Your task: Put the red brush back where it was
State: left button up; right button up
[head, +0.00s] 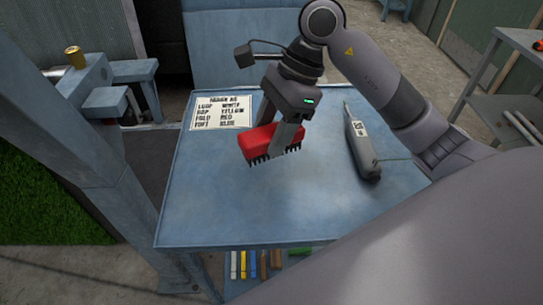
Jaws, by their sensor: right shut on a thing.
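The red brush (257,143) has a red block body and dark bristles pointing down. My right gripper (278,136) is shut on it, with a finger on either side of the block. The brush is over the middle of the blue table (230,211), and its bristles look a little above the surface, though the exact gap is hard to tell. My left gripper is not in the head view.
A printed sign (222,112) lies at the table's back left. A grey handheld tool (360,145) with a cable lies on the right. Several coloured sticks (243,264) sit below the front edge. The table's front left is clear.

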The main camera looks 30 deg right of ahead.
jog(key=shift+f, duration=3.55)
jog(key=shift+f, duration=0.1)
jog(key=o, duration=1)
jog(key=b+v, duration=0.1)
jog(key=v, duration=1.1)
jog(key=shift+s, duration=0.15)
